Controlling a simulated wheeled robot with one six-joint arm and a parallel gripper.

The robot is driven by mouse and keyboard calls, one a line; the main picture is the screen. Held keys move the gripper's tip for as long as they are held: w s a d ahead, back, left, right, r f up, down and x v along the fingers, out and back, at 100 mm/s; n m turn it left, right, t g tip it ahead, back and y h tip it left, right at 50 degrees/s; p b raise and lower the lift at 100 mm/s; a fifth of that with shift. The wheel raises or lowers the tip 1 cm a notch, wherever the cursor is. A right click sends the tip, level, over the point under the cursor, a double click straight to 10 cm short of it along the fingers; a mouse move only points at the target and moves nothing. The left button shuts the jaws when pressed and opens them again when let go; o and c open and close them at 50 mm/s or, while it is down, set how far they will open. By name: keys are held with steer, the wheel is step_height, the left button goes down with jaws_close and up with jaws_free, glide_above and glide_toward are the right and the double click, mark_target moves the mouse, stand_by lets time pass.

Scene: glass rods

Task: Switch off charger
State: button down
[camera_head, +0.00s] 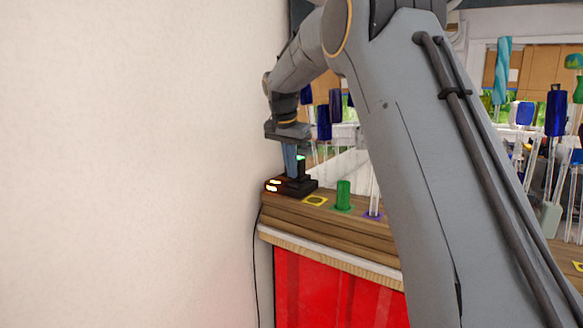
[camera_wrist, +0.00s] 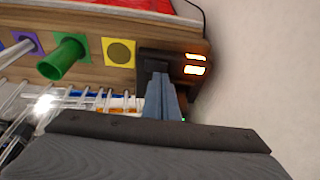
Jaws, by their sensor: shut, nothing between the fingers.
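The charger (camera_head: 299,187) is a small black box at the left end of the wooden shelf, beside the wall, with two glowing orange-white lights on its front and a green light near its upright part. In the wrist view the charger (camera_wrist: 152,64) shows its lit orange-white lights and a small green glow. My gripper (camera_head: 290,172) points down over the charger, its blue-grey fingers together and empty. In the wrist view my gripper (camera_wrist: 160,78) overlaps the charger's body. I cannot tell whether the fingertips touch it. The fingers hide part of the charger.
A green cylinder (camera_head: 343,195) stands on the shelf right of the charger, past a yellow square marker (camera_head: 315,200). A clear rod (camera_head: 375,190) stands on a purple marker. Several glass rods with coloured tops stand behind. The white wall (camera_head: 130,160) is close at the left.

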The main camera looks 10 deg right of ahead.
steer(key=shift+f, duration=0.55)
steer(key=shift+w+a+f, duration=0.15)
steer(key=shift+f, duration=0.15)
steer(key=shift+s, duration=0.2)
steer(key=shift+s+d, duration=0.45)
steer(key=shift+d, duration=0.15)
steer(key=shift+r, duration=0.1)
